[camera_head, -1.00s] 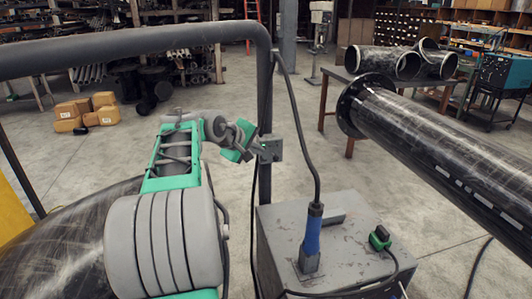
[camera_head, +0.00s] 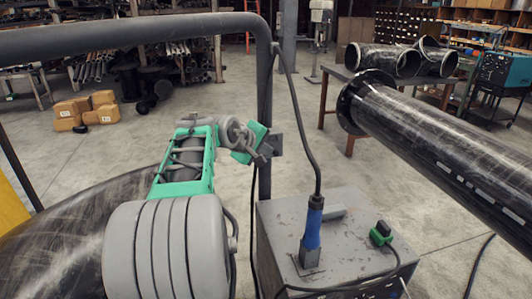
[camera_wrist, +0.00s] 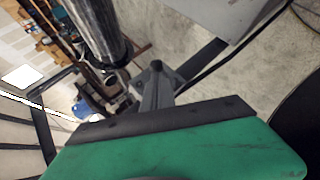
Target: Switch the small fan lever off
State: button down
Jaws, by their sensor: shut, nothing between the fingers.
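A small grey switch box (camera_head: 277,143) is fixed to the dark upright post in the head view. My gripper (camera_head: 264,156) is in front of it and hides much of its face. I cannot make out the lever, nor tell whether the fingers touch the box. In the wrist view my gripper (camera_wrist: 157,72) is shut, its grey fingers together with nothing between them. The switch box cannot be made out in the wrist view.
The dark pipe-frame post (camera_head: 265,100) and a hanging cable stand close to my gripper. A flanged black pipe (camera_head: 440,140) extends at right.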

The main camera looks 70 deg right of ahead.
jog(key=shift+f, duration=0.2)
jog(key=h+b, duration=0.1)
jog(key=b, duration=0.4)
jog(key=f+m+h+b, duration=0.1)
jog(key=h+b, duration=0.1)
jog(key=b, duration=0.3)
jog(key=f+m+t+h+b, duration=0.1)
jog(key=b, duration=0.4)
jog(key=shift+s+a+f+b, duration=0.2)
jog(key=shift+a+f+b, duration=0.05)
jog(key=shift+a+b, duration=0.1)
jog(key=s+a+r, duration=0.3)
jog(key=a+r, duration=0.9)
jog(key=a, duration=0.1)
jog(key=shift+s+a+r+p, duration=0.25)
jog(key=shift+a+r+p, duration=0.05)
jog(key=shift+r+p, duration=0.1)
jog(key=shift+h, duration=0.3)
